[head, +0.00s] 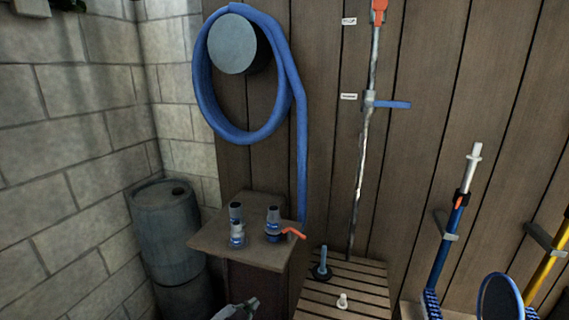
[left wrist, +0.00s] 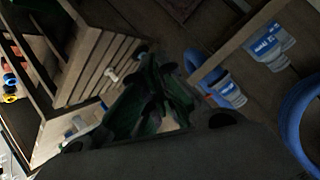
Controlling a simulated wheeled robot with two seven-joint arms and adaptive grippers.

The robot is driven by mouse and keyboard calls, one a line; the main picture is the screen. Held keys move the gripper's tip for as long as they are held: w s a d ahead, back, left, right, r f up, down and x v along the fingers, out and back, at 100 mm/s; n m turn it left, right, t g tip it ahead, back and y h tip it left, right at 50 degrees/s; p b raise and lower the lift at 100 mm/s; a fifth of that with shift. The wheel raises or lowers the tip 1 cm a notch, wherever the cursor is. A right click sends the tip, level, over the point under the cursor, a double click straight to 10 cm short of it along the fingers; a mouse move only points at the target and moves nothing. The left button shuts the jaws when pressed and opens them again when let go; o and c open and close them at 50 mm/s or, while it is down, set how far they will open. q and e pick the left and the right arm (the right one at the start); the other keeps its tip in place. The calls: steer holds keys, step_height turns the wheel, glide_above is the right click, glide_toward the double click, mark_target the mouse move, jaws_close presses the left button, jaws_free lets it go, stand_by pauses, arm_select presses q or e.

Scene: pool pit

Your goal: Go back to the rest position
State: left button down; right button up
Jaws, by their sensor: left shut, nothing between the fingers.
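My left gripper (head: 250,303) shows at the bottom edge of the head view, low in front of the small table (head: 218,243). It is shut and empty. In the left wrist view its dark fingers (left wrist: 152,72) are close together, with nothing held between them. Two grey and blue pipe fittings stand upright on the table: a plain one (head: 237,226) and one with an orange lever (head: 273,222). The gripper is apart from both. My right gripper is in neither view.
A slatted bench (head: 343,275) holds a dark-based blue fitting (head: 322,266) and a small white fitting (head: 343,300). A blue barrel (head: 165,230) stands at left. A blue hose (head: 202,82) hangs on the plank wall. Long-handled tools (head: 450,235) stand at right.

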arm_select(q)
steer(key=s+a+f+n+g+y, duration=0.2)
steer(key=s+a+f+n+g, duration=0.3)
steer(key=s, duration=0.5)
steer(key=s+a+f+n+g+y, duration=0.2)
steer(key=s+a+f+n+g, duration=0.15)
steer(key=s+a, duration=0.45)
steer(key=s+f, duration=0.2)
steer(key=f, duration=1.5)
steer(key=s+f, duration=0.2)
steer(key=f, duration=1.5)
steer(key=s+a+f+g, duration=0.1)
steer(key=s+a+f, duration=0.1)
steer(key=s+f, duration=0.7)
steer(key=s+a+f, duration=0.2)
steer(key=s+f, duration=0.8)
steer(key=s, duration=0.2)
steer(key=shift+s+a+f+g, duration=0.2)
steer(key=shift+s+f+g, duration=0.05)
steer(key=shift+s+g, duration=0.1)
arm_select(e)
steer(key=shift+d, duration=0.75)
arm_select(q)
steer(key=shift+m, duration=0.25)
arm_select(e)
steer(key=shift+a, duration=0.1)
